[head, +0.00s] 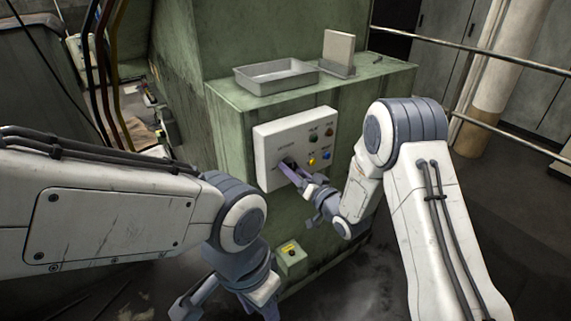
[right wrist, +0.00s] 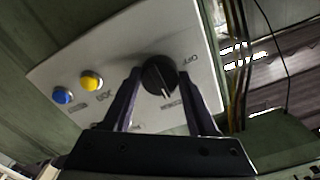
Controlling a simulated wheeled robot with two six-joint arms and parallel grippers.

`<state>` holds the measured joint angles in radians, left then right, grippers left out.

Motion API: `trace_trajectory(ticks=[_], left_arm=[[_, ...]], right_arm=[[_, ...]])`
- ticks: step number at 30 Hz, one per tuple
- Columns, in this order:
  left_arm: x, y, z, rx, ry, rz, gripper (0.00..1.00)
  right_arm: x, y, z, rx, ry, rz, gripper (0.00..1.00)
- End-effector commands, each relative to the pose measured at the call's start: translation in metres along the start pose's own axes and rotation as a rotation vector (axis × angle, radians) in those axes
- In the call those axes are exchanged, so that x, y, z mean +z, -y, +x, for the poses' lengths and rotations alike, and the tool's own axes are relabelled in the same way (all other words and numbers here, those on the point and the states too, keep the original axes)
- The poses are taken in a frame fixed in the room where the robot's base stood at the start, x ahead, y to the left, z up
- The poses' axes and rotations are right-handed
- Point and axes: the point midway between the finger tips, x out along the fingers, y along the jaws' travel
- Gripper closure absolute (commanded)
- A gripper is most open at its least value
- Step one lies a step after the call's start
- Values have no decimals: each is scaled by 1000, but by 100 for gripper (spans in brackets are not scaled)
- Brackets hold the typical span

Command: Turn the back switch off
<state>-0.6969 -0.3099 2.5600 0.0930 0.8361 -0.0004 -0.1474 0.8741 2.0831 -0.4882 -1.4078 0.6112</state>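The switch is a round black rotary knob (right wrist: 159,76) on a white control panel (head: 267,141) on the side of the green machine. In the right wrist view, a pale mark on the knob points toward the lower label, away from a label at right that seems to read OFF. My right gripper (head: 289,167) is at the panel in the head view and partly hides the knob. In the right wrist view its two fingers (right wrist: 160,82) stand on either side of the knob, apart; contact is not clear. My left gripper (head: 226,306) hangs low, its fingers spread and empty.
Yellow (right wrist: 91,81) and blue (right wrist: 62,96) buttons sit beside the knob. A metal tray (head: 276,84) and an upright plate on a stand (head: 338,52) are on the machine top. A small green box with a yellow label (head: 290,254) is below the panel. Railings run at right.

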Motion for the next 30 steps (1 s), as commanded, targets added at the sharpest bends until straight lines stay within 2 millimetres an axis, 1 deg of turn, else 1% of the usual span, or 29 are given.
trace_trajectory(ticks=[1, 3, 7, 10, 21, 24, 30], left_arm=[[0, 0, 0, 0, 0, 0, 50], [0, 0, 0, 0, 0, 0, 50], [0, 0, 0, 0, 0, 0, 50], [0, 0, 6, 0, 0, 0, 50], [2, 3, 37, 0, 0, 0, 50], [2, 3, 41, 0, 0, 0, 50], [2, 3, 45, 0, 0, 0, 50]], right_arm=[[0, 0, 0, 1, 0, 0, 76], [0, 0, 0, 1, 0, -1, 100], [0, 0, 0, 1, 0, -3, 100], [1, -1, 0, 1, -1, -41, 100], [3, -2, 0, -1, -2, -383, 100], [2, -1, 0, 0, -1, -448, 100], [1, -1, 0, 0, 0, -503, 100]])
